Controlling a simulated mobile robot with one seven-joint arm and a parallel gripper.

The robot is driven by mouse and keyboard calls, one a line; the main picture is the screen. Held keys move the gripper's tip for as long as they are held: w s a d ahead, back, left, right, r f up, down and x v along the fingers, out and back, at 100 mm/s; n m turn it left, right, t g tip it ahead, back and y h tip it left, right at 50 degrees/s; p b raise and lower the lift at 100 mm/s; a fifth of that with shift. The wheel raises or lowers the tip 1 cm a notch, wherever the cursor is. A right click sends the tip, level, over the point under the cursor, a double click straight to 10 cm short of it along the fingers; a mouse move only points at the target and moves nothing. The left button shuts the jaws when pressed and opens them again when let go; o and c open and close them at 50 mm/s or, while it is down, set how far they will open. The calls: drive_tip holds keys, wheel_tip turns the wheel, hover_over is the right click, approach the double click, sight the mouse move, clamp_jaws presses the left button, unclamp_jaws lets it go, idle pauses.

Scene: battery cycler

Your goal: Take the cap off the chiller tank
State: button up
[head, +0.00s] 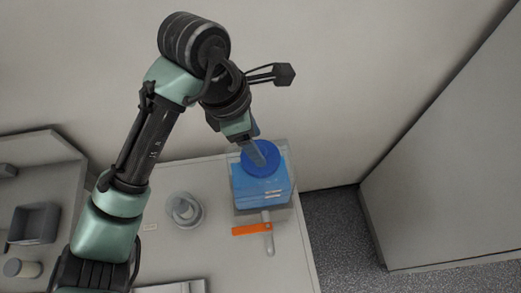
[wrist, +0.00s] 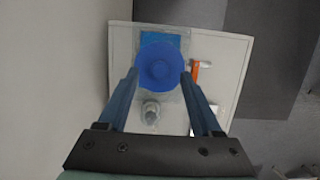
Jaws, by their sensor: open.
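The chiller tank (head: 262,193) is a clear box with blue liquid at the right end of the counter. Its round blue cap (head: 259,165) is on top. In the wrist view the cap (wrist: 161,66) lies beyond and between the fingertips. My gripper (wrist: 159,80) is open, with one finger at each side of the cap; whether the fingers touch it cannot be told. In the head view my gripper (head: 258,152) comes down over the cap from the upper left and hides part of it.
An orange-handled valve (head: 252,229) sticks out at the tank's front. A round grey fitting (head: 184,210) stands on the counter left of the tank. A dark bin (head: 34,223) is at far left. The wall is close behind, and a large grey cabinet (head: 445,180) stands at right.

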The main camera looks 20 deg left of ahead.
drive_tip(key=shift+x, duration=1.15)
clamp_jaws()
idle(0.5)
